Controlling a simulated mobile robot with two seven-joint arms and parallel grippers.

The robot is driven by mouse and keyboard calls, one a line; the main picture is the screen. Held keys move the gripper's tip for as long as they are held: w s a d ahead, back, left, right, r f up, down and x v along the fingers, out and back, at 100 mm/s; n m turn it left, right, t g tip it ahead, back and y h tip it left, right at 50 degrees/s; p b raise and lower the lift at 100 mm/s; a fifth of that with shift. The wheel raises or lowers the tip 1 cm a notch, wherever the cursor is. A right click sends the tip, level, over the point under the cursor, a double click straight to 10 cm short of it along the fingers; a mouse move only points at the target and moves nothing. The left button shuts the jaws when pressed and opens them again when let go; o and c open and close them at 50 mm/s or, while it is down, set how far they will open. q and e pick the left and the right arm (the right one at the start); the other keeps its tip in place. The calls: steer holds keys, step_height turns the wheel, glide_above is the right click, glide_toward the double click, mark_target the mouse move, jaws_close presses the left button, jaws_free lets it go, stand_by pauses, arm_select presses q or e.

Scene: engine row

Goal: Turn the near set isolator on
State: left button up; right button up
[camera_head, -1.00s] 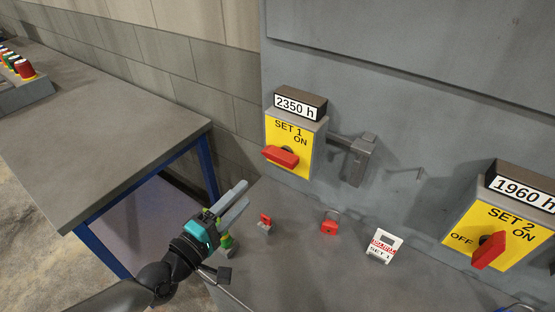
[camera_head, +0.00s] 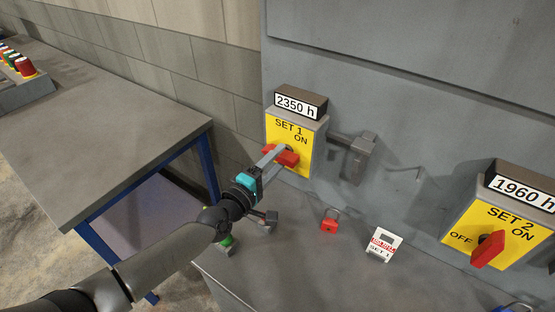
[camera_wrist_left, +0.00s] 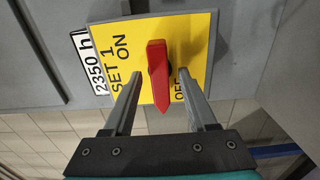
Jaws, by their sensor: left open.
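The yellow SET 1 isolator (camera_head: 305,160) is on the grey cabinet, under a 2350 h counter. Its red handle (camera_head: 289,158) lies across, its tip at the OFF side; in the left wrist view the handle (camera_wrist_left: 158,75) stands between my finger tips. My left gripper (camera_head: 277,154) is open at the handle, one finger on each side; I cannot tell whether they touch it. The SET 2 isolator (camera_head: 525,250), under a 1960 h counter, is at the right. Its red handle (camera_head: 489,250) stands upright, clear of its OFF label. My right gripper is not seen.
A red padlock (camera_head: 329,222) and a white SET 1 card (camera_head: 382,246) are on the grey ledge (camera_head: 300,270). A grey bracket (camera_head: 358,155) juts out right of SET 1. A grey bench (camera_head: 100,130) with coloured buttons stands at the left.

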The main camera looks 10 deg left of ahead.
arm_select(q)
steer(key=shift+w+d, duration=0.15)
steer(key=shift+w, duration=0.05)
steer(key=shift+c, duration=0.4)
jaws_close()
